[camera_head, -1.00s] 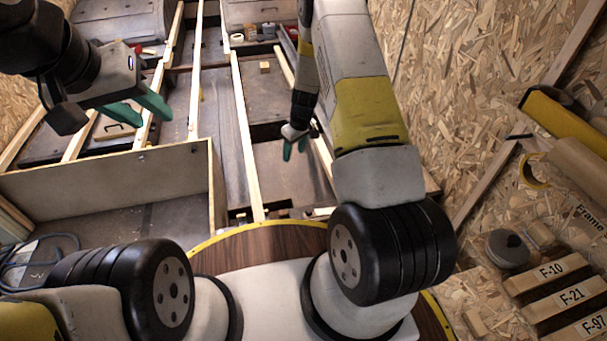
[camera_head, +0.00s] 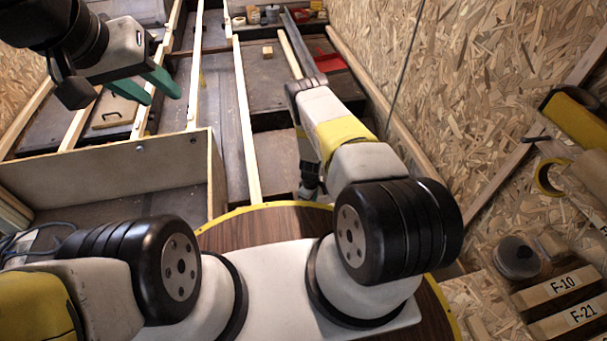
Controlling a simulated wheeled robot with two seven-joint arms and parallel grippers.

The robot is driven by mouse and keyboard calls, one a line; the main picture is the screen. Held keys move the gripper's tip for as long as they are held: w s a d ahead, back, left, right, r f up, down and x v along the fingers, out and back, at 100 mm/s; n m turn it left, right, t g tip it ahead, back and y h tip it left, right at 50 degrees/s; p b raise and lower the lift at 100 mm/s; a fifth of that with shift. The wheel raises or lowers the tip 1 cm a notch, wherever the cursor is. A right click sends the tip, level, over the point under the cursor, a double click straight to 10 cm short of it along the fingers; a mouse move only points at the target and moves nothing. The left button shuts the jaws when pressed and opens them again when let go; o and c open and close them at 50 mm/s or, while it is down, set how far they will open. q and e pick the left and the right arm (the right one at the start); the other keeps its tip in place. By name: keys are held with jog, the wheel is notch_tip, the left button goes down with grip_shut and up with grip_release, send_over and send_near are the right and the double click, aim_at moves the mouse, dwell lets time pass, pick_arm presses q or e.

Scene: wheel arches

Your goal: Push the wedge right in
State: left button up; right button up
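No piece in view can be told for sure as the wedge. A small pale wooden block (camera_head: 267,51) lies on the dark floor panel at the back, between two pale battens. My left gripper (camera_head: 147,86) is at the upper left. My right arm reaches down in the middle. Only a little of its gripper (camera_head: 308,193) shows past the round wooden top, and its fingers are hidden.
A wooden partition (camera_head: 110,170) stands at the left. Pale battens (camera_head: 246,130) run front to back over dark panels. A red dustpan (camera_head: 329,61) and a grey metal bar (camera_head: 300,42) lie at the back. Labelled wooden blocks (camera_head: 556,291) and a tape roll (camera_head: 550,177) are at the right.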

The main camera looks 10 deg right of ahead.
jog(key=shift+f, duration=1.05)
jog(key=shift+c, duration=0.2)
grip_shut()
dwell(0.5)
